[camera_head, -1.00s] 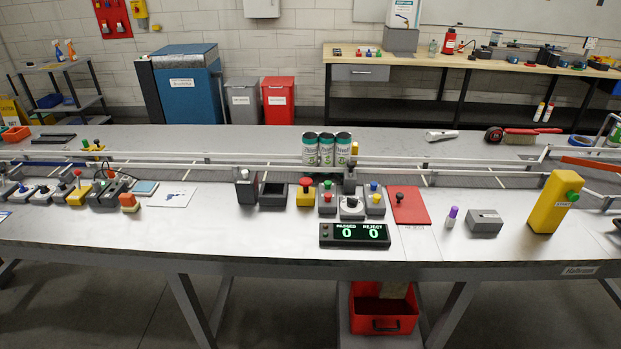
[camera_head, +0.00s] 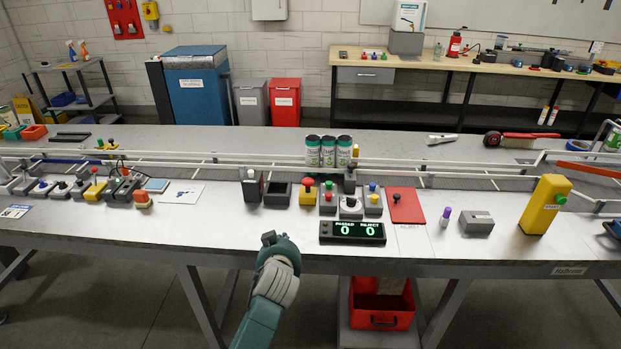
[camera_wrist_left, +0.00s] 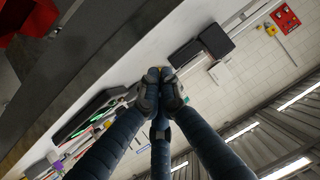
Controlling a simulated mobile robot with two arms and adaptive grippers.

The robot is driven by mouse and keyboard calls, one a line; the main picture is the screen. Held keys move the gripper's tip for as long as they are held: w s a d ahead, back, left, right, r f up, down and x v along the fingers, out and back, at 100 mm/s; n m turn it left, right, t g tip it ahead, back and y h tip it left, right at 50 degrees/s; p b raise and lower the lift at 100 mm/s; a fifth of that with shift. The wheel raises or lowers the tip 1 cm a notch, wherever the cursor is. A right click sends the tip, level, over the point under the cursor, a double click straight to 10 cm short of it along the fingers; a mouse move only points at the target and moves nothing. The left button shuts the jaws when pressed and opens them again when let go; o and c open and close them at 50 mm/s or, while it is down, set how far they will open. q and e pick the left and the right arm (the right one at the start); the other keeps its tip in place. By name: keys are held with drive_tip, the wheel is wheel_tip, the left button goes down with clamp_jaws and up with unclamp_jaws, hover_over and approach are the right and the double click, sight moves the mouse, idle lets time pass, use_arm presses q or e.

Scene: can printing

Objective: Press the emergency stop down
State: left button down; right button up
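The emergency stop is a red mushroom button on a yellow box (camera_head: 307,197). I cannot make out the stop there. My right gripper is not in view.
A counter display (camera_head: 352,232) reading 0 and 0 stands in front of the button boxes. A black-and-grey device (camera_head: 252,187) stands left of the bin. Three cans (camera_head: 328,151) stand on the conveyor behind. The bench front left of the display is clear.

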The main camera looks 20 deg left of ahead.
use_arm(q)
drive_tip(key=w+d+r+t, duration=0.3)
drive_tip(key=w+r+t, duration=0.1)
drive_tip(key=w+r, duration=0.7)
drive_tip(key=shift+w, duration=1.1)
